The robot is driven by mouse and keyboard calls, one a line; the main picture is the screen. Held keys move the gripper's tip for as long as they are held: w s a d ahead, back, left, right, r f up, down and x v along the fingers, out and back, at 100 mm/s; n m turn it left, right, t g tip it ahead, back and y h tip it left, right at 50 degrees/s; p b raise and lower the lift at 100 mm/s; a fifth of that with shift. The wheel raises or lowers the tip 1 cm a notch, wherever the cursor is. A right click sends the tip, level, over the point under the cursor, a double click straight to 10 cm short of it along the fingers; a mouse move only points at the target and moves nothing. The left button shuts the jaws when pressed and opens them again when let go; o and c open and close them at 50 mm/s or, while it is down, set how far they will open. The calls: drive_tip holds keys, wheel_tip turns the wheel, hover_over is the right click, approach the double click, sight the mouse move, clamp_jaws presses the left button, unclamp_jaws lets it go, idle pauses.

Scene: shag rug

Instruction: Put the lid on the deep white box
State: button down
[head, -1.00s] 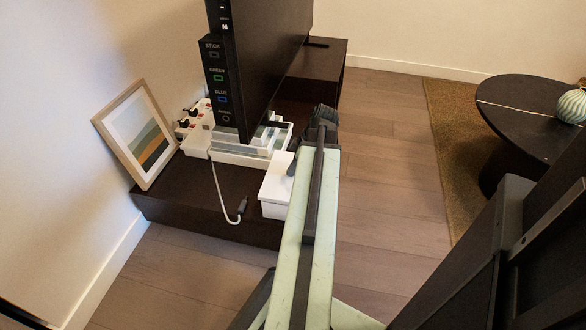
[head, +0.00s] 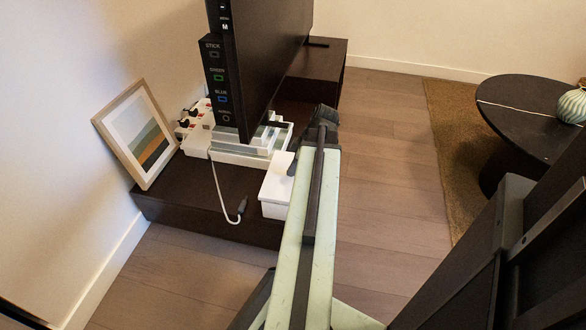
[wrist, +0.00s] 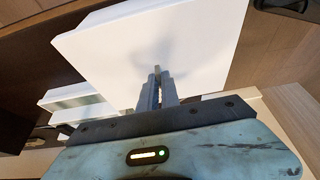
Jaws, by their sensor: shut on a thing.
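The deep white box (head: 274,210) stands at the front right edge of the dark low bench. The white lid (head: 279,178) lies over its top in the head view, and I cannot tell whether it is fully seated. In the wrist view the lid (wrist: 150,45) is a broad, plain white square filling the upper middle. My gripper (wrist: 157,78) is shut at the middle of the lid, and the part it grips is hidden between the fingers. In the head view my arm hides most of the gripper and the right side of the box.
A black screen (head: 262,60) stands behind the box, with white stacked boxes (head: 240,158) at its foot. A white cable (head: 218,190) hangs over the bench (head: 185,200). A framed picture (head: 140,135) leans at left. A round dark table (head: 520,110) stands right; floor between is clear.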

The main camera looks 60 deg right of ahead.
drive_tip(key=shift+f+b, duration=1.3)
drive_tip(key=shift+f, duration=0.05)
drive_tip(key=c, duration=1.5)
unclamp_jaws()
drive_tip(key=shift+r, duration=0.15)
drive_tip(key=p+v, duration=0.7)
drive_tip(key=shift+s+r+p, duration=0.1)
drive_tip(key=shift+r+p, duration=0.2)
drive_tip(key=shift+r, duration=0.1)
drive_tip(key=shift+f, duration=0.15)
